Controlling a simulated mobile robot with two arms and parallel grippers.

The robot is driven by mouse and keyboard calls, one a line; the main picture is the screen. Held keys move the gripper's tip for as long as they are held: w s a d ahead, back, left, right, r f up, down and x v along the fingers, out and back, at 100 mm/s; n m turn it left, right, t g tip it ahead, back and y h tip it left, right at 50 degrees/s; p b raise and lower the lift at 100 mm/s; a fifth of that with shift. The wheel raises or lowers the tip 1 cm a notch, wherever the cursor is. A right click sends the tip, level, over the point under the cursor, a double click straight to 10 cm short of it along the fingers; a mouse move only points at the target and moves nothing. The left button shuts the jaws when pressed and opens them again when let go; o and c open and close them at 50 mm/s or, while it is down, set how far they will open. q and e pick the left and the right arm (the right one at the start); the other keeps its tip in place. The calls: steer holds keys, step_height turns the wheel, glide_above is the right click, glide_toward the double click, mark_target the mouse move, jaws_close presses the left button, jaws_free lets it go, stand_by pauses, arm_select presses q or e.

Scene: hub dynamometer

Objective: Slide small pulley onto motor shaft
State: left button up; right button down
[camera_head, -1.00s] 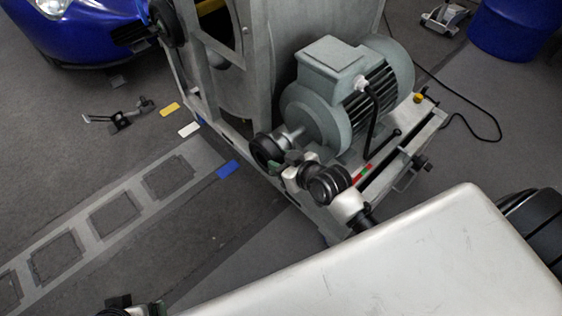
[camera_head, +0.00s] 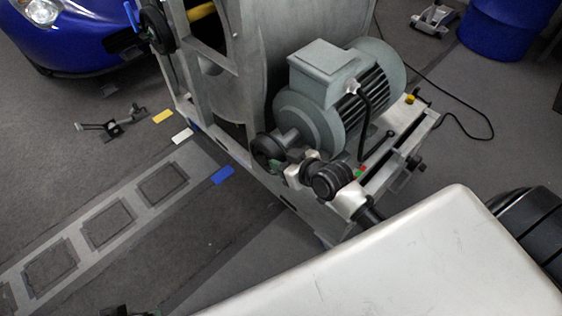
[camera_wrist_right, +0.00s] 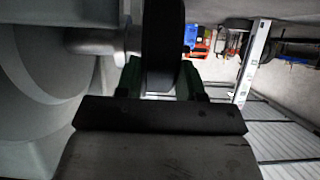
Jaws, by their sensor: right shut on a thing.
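The grey motor (camera_head: 325,105) sits on the rig's platform with its shaft (camera_head: 289,138) pointing left toward the small pulley. The small dark pulley (camera_head: 265,148) is at the shaft's end, and my right gripper (camera_head: 276,165) is shut on it from the near side. In the right wrist view the pulley (camera_wrist_right: 163,40) stands edge-on between the green fingertips. The shaft (camera_wrist_right: 98,40) meets its left face there; how deep it is inside is hidden. My left gripper (camera_head: 130,312) barely shows at the bottom edge, its jaws cut off.
A large grey frame (camera_head: 235,110) stands left of the motor. A black cable (camera_head: 366,120) runs down from the motor. A pale panel (camera_head: 390,265) fills the lower right. A blue car (camera_head: 75,40) is at upper left and a blue drum (camera_head: 505,25) at upper right.

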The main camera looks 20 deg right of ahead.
stand_by(0.3)
steer(key=shift+w+d, duration=0.1)
steer(key=shift+d, duration=0.05)
steer(key=shift+d, duration=0.15)
steer(key=shift+w+d, duration=0.25)
steer(key=shift+d, duration=0.3)
steer(key=shift+w+d, duration=0.1)
steer(key=shift+d, duration=0.2)
stand_by(0.5)
steer(key=c, duration=0.6)
jaws_free()
steer(key=shift+f, duration=0.15)
steer(key=o, duration=0.3)
